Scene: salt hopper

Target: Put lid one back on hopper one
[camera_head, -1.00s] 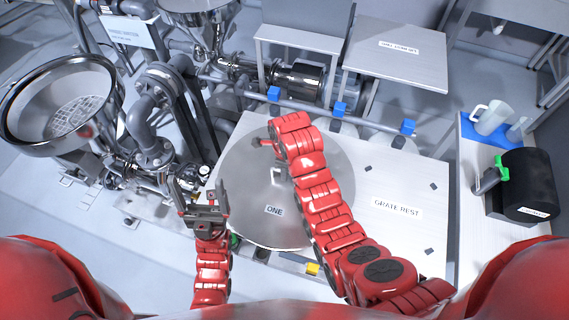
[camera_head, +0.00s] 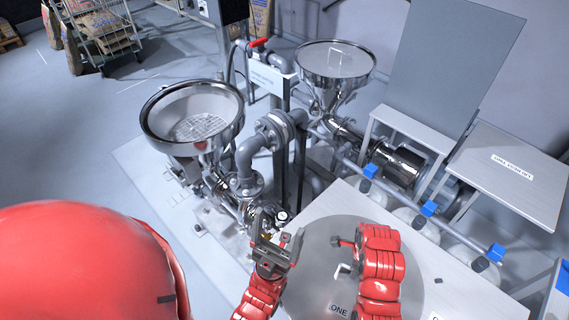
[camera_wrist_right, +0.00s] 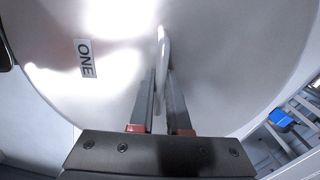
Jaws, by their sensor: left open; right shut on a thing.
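Lid one (camera_head: 318,285) is a round grey metal disc marked ONE, over the pale table at the bottom of the head view. It fills most of the right wrist view (camera_wrist_right: 230,50). My right gripper (camera_head: 343,246) is shut on its upright handle (camera_wrist_right: 163,45); whether the lid touches the table I cannot tell. My left gripper (camera_head: 275,248) is open and empty, just left of the lid. An open steel hopper (camera_head: 150,125), with a grate (camera_head: 200,126) inside, stands further left. Its number is not readable. A second hopper (camera_head: 312,72) stands behind to the right.
Grey pipes (camera_head: 245,160) and valves stand between the table (camera_head: 455,285) and the open hopper. A pipe with blue blocks (camera_head: 428,208) runs along the table's back edge. A side stand (camera_head: 510,190) is at the right. Clear floor (camera_head: 70,140) lies left of the open hopper.

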